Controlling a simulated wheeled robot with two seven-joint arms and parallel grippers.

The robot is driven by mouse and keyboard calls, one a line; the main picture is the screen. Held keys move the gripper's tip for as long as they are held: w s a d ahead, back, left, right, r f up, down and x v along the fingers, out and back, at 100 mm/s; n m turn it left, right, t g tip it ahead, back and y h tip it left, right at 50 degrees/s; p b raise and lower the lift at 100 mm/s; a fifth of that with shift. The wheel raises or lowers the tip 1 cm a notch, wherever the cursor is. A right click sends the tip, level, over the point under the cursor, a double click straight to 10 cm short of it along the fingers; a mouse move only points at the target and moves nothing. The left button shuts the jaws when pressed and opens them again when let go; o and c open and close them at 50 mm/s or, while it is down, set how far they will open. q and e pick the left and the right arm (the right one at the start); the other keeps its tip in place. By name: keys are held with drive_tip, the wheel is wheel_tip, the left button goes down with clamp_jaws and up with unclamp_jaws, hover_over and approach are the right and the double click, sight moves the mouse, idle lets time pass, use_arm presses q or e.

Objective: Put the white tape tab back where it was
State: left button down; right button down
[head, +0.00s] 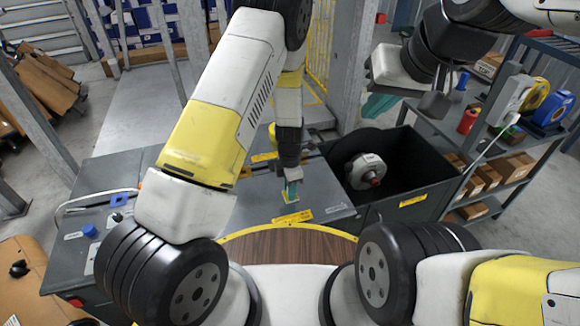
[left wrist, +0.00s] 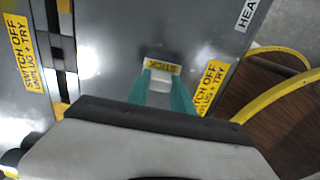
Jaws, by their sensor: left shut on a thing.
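My left gripper (head: 291,190) points down at the top of the dark grey machine (head: 240,208). In the left wrist view its teal fingers (left wrist: 161,88) are shut on the white tape tab (left wrist: 160,84), a small pale piece between the tips. Just beyond the tab is a small yellow label (left wrist: 163,67) with dark lettering. I cannot tell whether the tab touches the surface. My right gripper (head: 378,105), with teal fingers, is raised at the upper right, away from the machine top; its opening is unclear.
A dark open bin (head: 400,150) right of the machine top holds a round metal part (head: 366,171). A shelf unit (head: 530,140) with boxes and tape rolls stands farther right. Yellow warning labels (head: 292,217) are on the machine. A brown wooden surface (head: 290,245) lies in front.

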use_arm(q)
drive_tip(key=c, duration=1.1)
unclamp_jaws()
drive_tip(key=shift+f, duration=0.1)
wheel_tip(320, 180, up, 12)
wheel_tip(320, 180, up, 10)
drive_tip(key=m+h, duration=0.2)
drive_tip(key=m, duration=0.2)
hover_over(284, 198)
drive_tip(key=s+a+r+m+t+h, duration=0.1)
drive_tip(key=s+a+r+m, duration=0.15)
drive_tip(key=r, duration=0.25)
drive_tip(key=s+a+r+m+t, duration=0.1)
drive_tip(key=s+a+r+m, duration=0.15)
drive_tip(key=r, duration=0.25)
drive_tip(key=shift+s+a+r+m+t+y, duration=0.15)
drive_tip(key=shift+s+a+r+m+t, duration=0.8)
drive_tip(key=shift+s+r+m, duration=1.15)
drive_tip(key=shift+s+a+r+m+t+y, duration=0.1)
drive_tip(key=shift+s+a+r+m+t, duration=0.35)
drive_tip(key=shift+s+a+r+m, duration=1.55)
drive_tip(key=shift+s+a+r+m+t+y, duration=0.15)
drive_tip(key=shift+s+a+r+m+t, duration=0.55)
drive_tip(key=shift+s+r+m, duration=1.4)
